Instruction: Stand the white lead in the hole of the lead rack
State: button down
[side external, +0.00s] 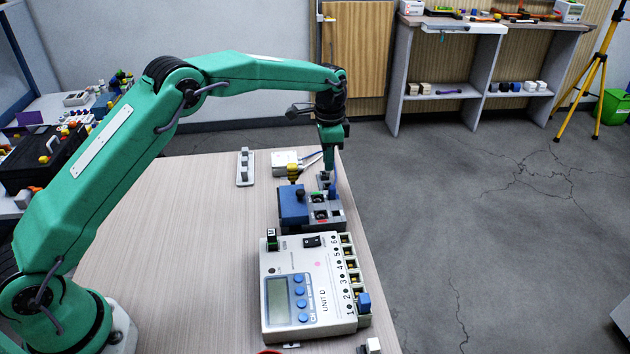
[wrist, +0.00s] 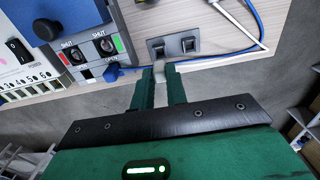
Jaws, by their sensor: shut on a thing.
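My gripper (wrist: 160,72) is shut on a small pale piece (wrist: 160,69), which looks like the end of the white lead. Only a little of it shows between the fingertips. The white lead's cable (wrist: 236,20) loops down from the upper right in the wrist view. A small grey block with two dark square openings (wrist: 173,47), which looks like the lead rack, lies just beyond the fingertips. In the side view my gripper (side external: 330,180) points down behind the blue and grey switch unit. Whether the held piece touches the rack cannot be told.
A blue lead (wrist: 215,55) runs close past the fingertips to a blue plug (wrist: 111,73) at the switch unit (side external: 325,212). A large white meter (side external: 307,285) stands in front. The white box (side external: 285,162) is behind. The table's left half is clear.

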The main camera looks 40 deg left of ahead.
jog(key=shift+f, duration=0.8)
jog(key=shift+f, duration=1.3)
dwell(4.1)
jog(key=c, duration=1.2)
grip_release()
jog(key=shift+o, duration=0.2)
jog(key=shift+r, duration=0.15)
jog(key=shift+r, duration=3.4)
